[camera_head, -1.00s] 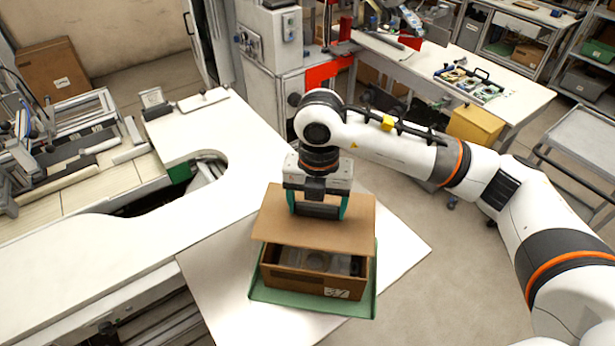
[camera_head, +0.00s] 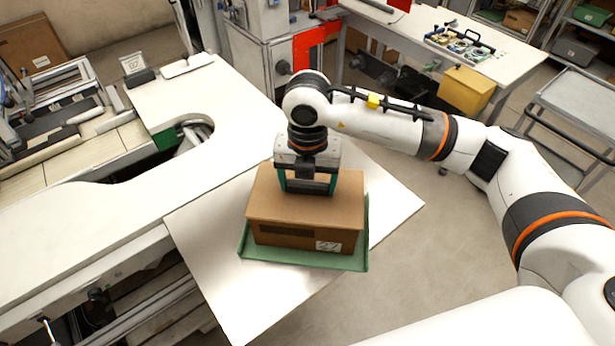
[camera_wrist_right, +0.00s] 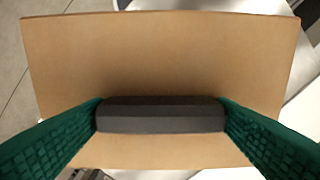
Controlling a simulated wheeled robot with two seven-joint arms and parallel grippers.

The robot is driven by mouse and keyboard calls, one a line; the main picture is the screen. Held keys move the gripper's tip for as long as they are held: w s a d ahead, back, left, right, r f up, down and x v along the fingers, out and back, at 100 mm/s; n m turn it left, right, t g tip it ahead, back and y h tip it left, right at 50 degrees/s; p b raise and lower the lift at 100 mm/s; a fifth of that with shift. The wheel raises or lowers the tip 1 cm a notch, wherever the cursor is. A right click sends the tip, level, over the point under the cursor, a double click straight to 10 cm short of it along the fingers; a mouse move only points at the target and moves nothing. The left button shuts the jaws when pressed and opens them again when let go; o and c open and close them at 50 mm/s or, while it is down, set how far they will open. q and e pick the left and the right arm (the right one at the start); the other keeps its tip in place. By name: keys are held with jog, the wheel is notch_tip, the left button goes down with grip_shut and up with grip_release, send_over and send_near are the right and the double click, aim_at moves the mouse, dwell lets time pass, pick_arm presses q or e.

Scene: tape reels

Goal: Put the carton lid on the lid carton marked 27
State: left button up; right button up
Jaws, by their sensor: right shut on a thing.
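The brown carton lid (camera_head: 290,205) lies level over the top of the brown carton (camera_head: 285,236) in the head view. The carton's label (camera_head: 328,246) appears to read 27. The carton's inside is hidden under the lid. My right gripper (camera_head: 306,188) points down and is shut on the dark handle bar of the lid. In the right wrist view the green fingers hold the black handle (camera_wrist_right: 160,115) between them, with the lid (camera_wrist_right: 160,55) filling the view behind. My left gripper is not in view.
The carton stands on a green tray (camera_head: 362,255) on a pale table top (camera_head: 215,275). A white curved worktop (camera_head: 90,225) is on the left. A yellow bin (camera_head: 467,88) and a table with a parts tray (camera_head: 460,45) are at the upper right.

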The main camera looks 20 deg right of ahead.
aim_at(307, 182)
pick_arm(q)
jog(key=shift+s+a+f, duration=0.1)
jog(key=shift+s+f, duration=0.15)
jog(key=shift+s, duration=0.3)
pick_arm(e)
jog(key=shift+f, duration=0.1)
jog(key=o, duration=1)
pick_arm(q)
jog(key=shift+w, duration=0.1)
pick_arm(e)
jog(key=shift+r, duration=0.45)
pick_arm(q)
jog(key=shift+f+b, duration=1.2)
jog(key=shift+b, duration=0.1)
pick_arm(e)
notch_tip(307, 182, up, 11)
